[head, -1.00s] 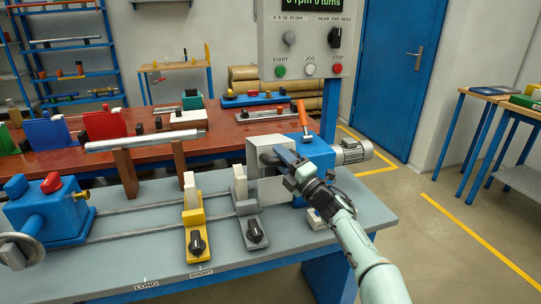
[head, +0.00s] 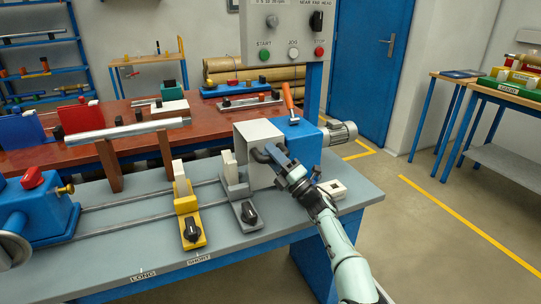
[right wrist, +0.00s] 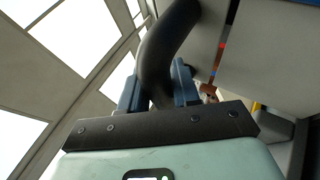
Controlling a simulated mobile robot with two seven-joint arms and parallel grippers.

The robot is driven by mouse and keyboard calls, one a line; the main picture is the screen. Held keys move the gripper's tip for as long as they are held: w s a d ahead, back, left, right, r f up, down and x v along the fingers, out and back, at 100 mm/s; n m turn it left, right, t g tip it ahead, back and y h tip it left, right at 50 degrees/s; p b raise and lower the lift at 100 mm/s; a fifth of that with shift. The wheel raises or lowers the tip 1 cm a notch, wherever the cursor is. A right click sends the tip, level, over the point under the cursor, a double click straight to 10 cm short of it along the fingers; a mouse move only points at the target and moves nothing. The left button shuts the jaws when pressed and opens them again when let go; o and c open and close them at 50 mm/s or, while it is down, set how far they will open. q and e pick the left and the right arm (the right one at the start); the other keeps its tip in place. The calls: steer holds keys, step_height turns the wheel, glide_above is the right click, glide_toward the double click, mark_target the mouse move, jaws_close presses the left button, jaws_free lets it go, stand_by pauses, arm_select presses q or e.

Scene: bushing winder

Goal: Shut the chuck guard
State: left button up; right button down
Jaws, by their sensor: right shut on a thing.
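The chuck guard (head: 259,133) is a light grey box at the left side of the blue headstock (head: 303,140) in the head view. A dark bent handle (head: 261,156) sticks out from its front. My right gripper (head: 271,154) is shut on this handle. In the right wrist view the thick black handle (right wrist: 158,60) passes between the blue fingers of my right gripper (right wrist: 158,88). The chuck itself is not visible, and I cannot tell how far the guard is shut. My left gripper is not in view.
The yellow rest (head: 186,205) and grey rest (head: 238,190) stand on rails left of the guard. A white block (head: 333,189) lies right of my right wrist. An orange lever (head: 287,95) rises behind the headstock. The control panel (head: 290,30) hangs above.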

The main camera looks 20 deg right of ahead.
steer(key=shift+s+a+r, duration=0.1)
steer(key=shift+a, duration=0.1)
steer(key=c, duration=1.2)
jaws_free()
steer(key=shift+s, duration=0.15)
steer(key=shift+r, duration=0.1)
steer(key=shift+s+d+f, duration=0.3)
steer(key=shift+s+f, duration=0.1)
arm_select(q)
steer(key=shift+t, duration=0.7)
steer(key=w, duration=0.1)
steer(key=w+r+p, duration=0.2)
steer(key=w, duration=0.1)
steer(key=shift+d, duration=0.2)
arm_select(e)
steer(key=v, duration=1.2)
steer(key=shift+d, duration=0.3)
